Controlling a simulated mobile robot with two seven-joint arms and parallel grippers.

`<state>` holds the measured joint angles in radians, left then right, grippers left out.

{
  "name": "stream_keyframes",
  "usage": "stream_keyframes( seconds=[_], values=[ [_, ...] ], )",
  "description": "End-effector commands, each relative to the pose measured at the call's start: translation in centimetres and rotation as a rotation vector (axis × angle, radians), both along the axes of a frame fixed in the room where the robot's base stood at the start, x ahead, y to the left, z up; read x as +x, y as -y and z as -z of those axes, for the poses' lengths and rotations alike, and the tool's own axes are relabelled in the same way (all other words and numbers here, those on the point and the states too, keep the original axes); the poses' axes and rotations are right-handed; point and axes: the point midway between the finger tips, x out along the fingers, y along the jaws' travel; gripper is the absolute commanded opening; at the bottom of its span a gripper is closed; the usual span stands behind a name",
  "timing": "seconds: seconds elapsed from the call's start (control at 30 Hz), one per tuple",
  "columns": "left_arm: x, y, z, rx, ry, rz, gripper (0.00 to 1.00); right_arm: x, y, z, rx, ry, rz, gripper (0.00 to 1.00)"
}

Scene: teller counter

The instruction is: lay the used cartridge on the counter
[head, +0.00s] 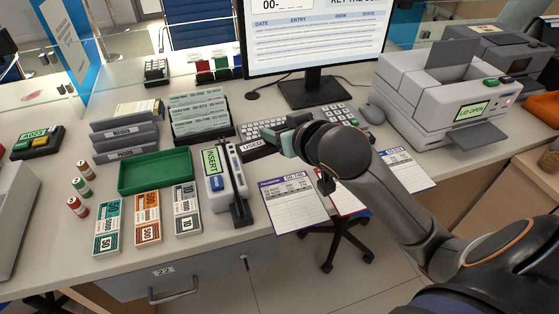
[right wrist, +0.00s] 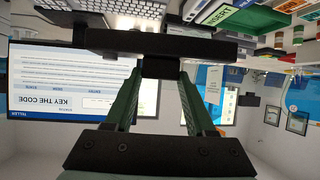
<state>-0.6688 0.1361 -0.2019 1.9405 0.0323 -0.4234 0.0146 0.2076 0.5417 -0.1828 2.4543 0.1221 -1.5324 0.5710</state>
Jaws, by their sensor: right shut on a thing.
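My right gripper (head: 288,140) is over the counter (head: 275,95) in front of the keyboard, beside the dark spot labelled USED (head: 252,145). In the right wrist view its two green fingers (right wrist: 158,75) are closed on a long black cartridge (right wrist: 165,44), which lies across the fingertips. In the head view the gripper and wrist hide most of the cartridge. I cannot tell whether it touches the counter. The grey printer (head: 425,95) at the right shows a LID OPEN display. My left gripper is not in view.
The monitor (head: 310,40), keyboard (head: 262,131), keypad (head: 325,116) and mouse (head: 372,113) stand close around the gripper. Left of it are a stamp device labelled INSERT (head: 217,185), a green tray (head: 155,172) and banknote bundles (head: 147,217). Printed sheets (head: 292,203) lie at the front edge.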

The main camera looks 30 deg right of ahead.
Motion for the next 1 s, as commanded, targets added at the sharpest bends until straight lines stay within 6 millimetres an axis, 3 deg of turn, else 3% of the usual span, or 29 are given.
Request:
stream_keyframes(
  seconds=[0.1, 0.3, 0.53, 0.67, 1.0],
  values=[
    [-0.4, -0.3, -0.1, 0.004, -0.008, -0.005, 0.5, -1.3, 3.0, 1.8, 0.0, -0.008, 0.051, 0.0],
    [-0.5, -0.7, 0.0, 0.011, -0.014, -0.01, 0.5, -3.2, 7.1, 3.6, -0.001, -0.003, 0.115, 0.0],
    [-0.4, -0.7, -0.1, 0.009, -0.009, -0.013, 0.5, -4.1, 9.1, 4.3, 0.0, 0.002, 0.141, 0.0],
    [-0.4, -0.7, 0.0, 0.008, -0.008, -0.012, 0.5, -2.3, 9.0, 5.1, 0.001, 0.004, 0.142, 0.0],
    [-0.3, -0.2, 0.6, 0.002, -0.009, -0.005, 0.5, 5.4, 8.1, 9.1, 0.002, 0.0, 0.142, 0.0]
  ],
)
